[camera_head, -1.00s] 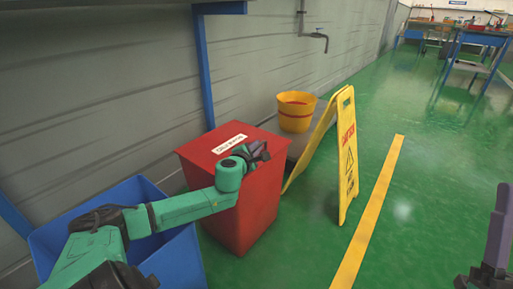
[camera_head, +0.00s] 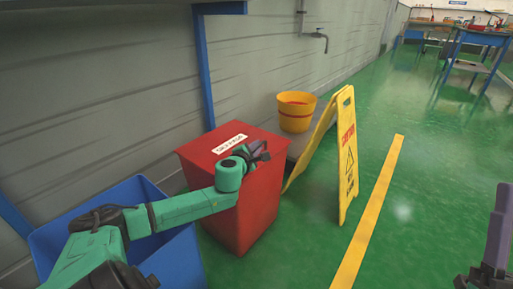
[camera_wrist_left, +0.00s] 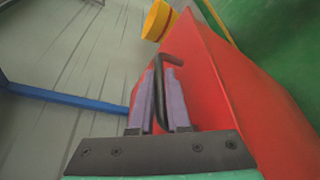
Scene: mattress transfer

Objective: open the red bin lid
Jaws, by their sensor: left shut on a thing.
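The red bin (camera_head: 257,215) stands against the wall in the head view, with its flat red lid (camera_head: 205,150) lying closed on top and a white label (camera_head: 230,144) on the lid. My left gripper (camera_head: 260,150) is at the lid's right side. In the left wrist view, its purple fingers (camera_wrist_left: 161,78) are shut on a thin black bent handle (camera_wrist_left: 171,57) beside the red surface (camera_wrist_left: 235,95). My right gripper (camera_head: 492,240) shows only in part at the right edge, with one purple finger visible and the other out of view.
A blue bin (camera_head: 60,240) stands left of the red bin, under my left arm. A yellow bucket (camera_head: 297,118) and a yellow caution sign (camera_head: 347,165) stand behind and to the right.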

